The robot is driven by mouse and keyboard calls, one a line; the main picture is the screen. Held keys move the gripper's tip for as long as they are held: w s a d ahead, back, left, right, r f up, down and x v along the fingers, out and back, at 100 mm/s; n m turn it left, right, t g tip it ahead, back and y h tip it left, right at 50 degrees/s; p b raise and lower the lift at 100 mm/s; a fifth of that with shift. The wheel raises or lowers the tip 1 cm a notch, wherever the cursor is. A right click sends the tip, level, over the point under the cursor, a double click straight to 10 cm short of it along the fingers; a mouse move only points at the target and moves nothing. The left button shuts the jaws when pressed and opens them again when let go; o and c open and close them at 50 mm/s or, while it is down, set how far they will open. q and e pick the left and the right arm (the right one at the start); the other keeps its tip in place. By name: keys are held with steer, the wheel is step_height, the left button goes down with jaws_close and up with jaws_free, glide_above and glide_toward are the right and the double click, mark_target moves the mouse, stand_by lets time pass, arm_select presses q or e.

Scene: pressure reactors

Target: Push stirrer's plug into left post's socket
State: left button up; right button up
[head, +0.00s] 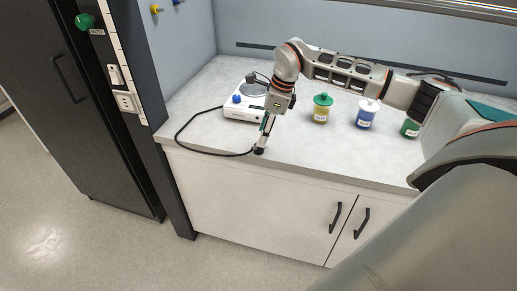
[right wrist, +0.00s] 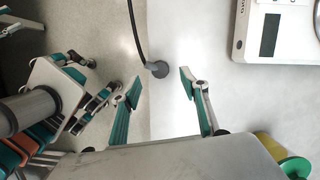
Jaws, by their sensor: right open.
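The stirrer (head: 246,104) is a white hotplate unit on the counter; its corner also shows in the right wrist view (right wrist: 270,35). Its black cord loops over the front edge to the black plug (right wrist: 157,69). The plug lies at the counter's front edge (head: 258,151). My right gripper (head: 263,142) points down right above the plug. In its wrist view its fingers (right wrist: 160,88) are apart, with the plug just beyond the gap and nothing held. The left post's socket (head: 124,102) is a white outlet. My left gripper (right wrist: 105,75) shows only in the wrist view, fingers apart and empty.
A yellow jar with a green lid (head: 321,108), a blue jar with a white lid (head: 366,114) and a green jar (head: 410,128) stand right of the stirrer. A green knob (head: 85,21) sits above the socket. The counter's left front is clear apart from the cord.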

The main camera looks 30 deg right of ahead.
mark_target(258, 148)
steer(key=shift+f, duration=0.1)
steer(key=x, duration=0.5)
steer(key=shift+s+p, duration=0.1)
steer(key=shift+p, duration=0.2)
steer(key=c, duration=1.1)
